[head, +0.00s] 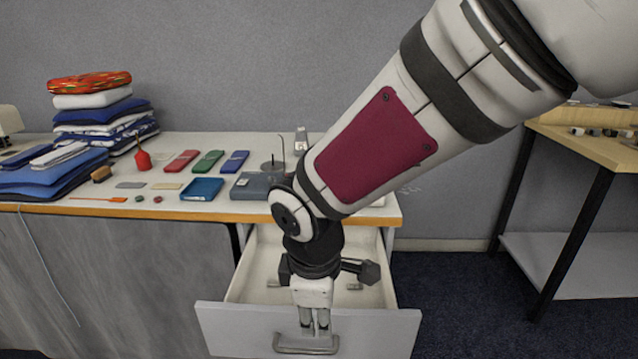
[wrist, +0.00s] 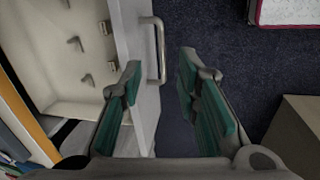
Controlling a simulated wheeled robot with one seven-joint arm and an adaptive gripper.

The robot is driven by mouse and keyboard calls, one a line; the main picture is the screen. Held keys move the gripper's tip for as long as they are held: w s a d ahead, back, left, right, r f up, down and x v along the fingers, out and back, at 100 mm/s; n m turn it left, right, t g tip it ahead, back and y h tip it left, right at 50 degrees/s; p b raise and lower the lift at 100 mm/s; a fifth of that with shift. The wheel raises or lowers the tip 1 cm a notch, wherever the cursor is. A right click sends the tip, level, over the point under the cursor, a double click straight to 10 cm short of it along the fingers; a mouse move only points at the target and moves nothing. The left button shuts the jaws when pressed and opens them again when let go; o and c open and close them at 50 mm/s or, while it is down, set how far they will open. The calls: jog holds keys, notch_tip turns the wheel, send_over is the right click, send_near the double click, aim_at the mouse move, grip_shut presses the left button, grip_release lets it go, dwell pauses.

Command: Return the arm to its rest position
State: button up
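My gripper (head: 314,326) hangs pointing down at the front of the pulled-out drawer (head: 240,325), over its metal handle (head: 306,349). In the wrist view my gripper (wrist: 163,72) has its two teal-padded fingers apart, with nothing held between them. The handle (wrist: 160,50) shows in the gap beyond the fingertips, nearer the left finger. I cannot tell whether a finger touches the drawer front (wrist: 133,35). My arm reaches down from the upper right in the head view and hides part of the drawer and table.
The cloth table (head: 225,145) carries folded cloths (head: 100,115), a blue tray (head: 202,188), a grey box (head: 252,186) and several small items. Several small metal pieces lie inside the drawer. A wooden-topped table (head: 590,150) stands at right. Dark carpet (head: 450,300) lies open between them.

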jog(key=s+d+r+m+h, duration=0.1)
jog(key=s+d+r+m, duration=0.15)
jog(key=d, duration=0.25)
jog(key=s+d+r+m, duration=0.1)
jog(key=d+r+m, duration=0.2)
jog(key=d, duration=0.2)
jog(key=s+d+r+m+g+y, duration=0.1)
jog(key=s+d+r+m, duration=0.2)
jog(key=s+d+m, duration=0.45)
jog(key=s+d+r+m, duration=0.2)
jog(key=s+d+m, duration=0.15)
jog(key=s, duration=0.75)
notch_tip(320, 180, up, 20)
jog(key=a+t+p, duration=0.1)
jog(key=t+p, duration=0.2)
jog(key=p, duration=1.5)
jog(key=shift+w+r+p, duration=0.2)
jog(key=shift+r+p, duration=0.05)
jog(key=shift+p, duration=0.15)
jog(key=shift+a, duration=0.1)
